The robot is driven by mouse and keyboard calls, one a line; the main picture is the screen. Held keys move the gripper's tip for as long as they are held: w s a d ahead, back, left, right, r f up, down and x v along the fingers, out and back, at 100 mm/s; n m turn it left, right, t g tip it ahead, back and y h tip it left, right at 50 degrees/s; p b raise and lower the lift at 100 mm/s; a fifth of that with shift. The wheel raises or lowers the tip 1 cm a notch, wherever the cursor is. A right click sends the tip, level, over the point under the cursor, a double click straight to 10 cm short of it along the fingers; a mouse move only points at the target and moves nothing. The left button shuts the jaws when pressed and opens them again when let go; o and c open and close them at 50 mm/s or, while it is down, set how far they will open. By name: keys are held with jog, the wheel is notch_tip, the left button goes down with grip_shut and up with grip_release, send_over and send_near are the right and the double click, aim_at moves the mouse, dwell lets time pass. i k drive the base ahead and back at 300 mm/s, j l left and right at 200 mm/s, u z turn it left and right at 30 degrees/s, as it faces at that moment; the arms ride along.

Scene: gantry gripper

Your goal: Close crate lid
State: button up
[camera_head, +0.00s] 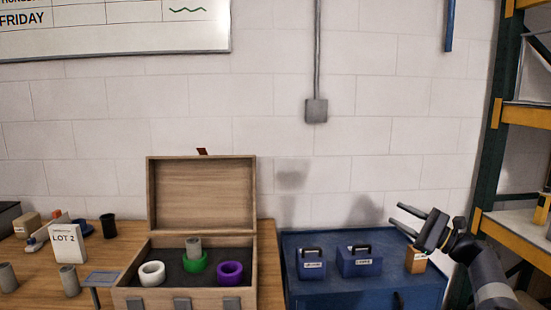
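The wooden crate (130,298) stands on the workbench with its lid (202,195) raised upright at the back, against or close to the wall. Inside, on a dark lining, are a white ring (152,275), a green ring (193,265) with a grey cylinder (193,246) in it, and a purple ring (229,277). A small reddish tab (202,151) shows at the lid's top edge. My gripper (402,217) is at the right, well away from the crate, with its two fingers apart and nothing between them.
A blue cabinet (365,295) to the right of the bench bears two blue boxes (312,268) with handles and a small orange-brown block (415,262). At left are a LOT 2 sign (68,242), a black cup (108,225) and grey cylinders (68,280). Shelving (490,150) borders the right.

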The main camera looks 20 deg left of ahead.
aim_at(203, 193)
jog(key=i+l+z, duration=0.1)
jog(key=i, duration=0.3)
jog(key=i+l+z, duration=0.15)
jog(key=i, duration=0.3)
jog(key=i+u, duration=0.25)
jog(key=u, duration=0.2)
jog(key=i+l+u, duration=0.1)
jog(key=i+u, duration=0.15)
jog(key=u, duration=0.15)
jog(key=i+l+u, duration=0.15)
jog(key=u, duration=0.3)
jog(key=i+l+u, duration=0.2)
jog(key=i+u, duration=0.2)
jog(key=i+l+u, duration=0.4)
jog(key=k+j, duration=0.05)
